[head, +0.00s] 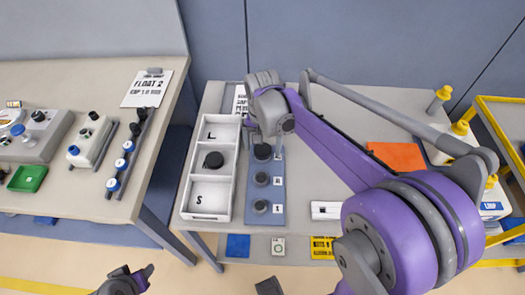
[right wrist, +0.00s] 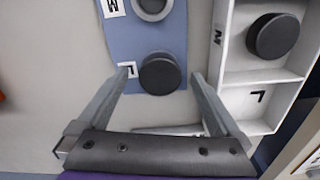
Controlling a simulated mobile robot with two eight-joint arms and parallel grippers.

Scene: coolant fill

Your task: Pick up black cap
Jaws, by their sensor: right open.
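A blue strip (head: 264,217) holds three round pieces in a row. The black cap at its L end (right wrist: 160,75) lies between the fingertips of my right gripper (right wrist: 157,76), which is open, with a finger on each side. In the head view that cap (head: 262,152) is partly hidden by the right gripper (head: 266,140). The middle piece (head: 261,179) and the near piece (head: 260,207) stay on the strip. Another black cap (head: 213,160) sits in the middle compartment of the white tray (head: 184,200). Part of my left gripper (head: 130,281) shows at the bottom edge; its jaw state is unclear.
The tray's L and S compartments look empty. An orange sheet (head: 397,157) and a small white block (head: 325,210) lie right of the strip. A yellow-framed cart (head: 490,118) stands at the right. A second table (head: 70,80) at the left carries devices.

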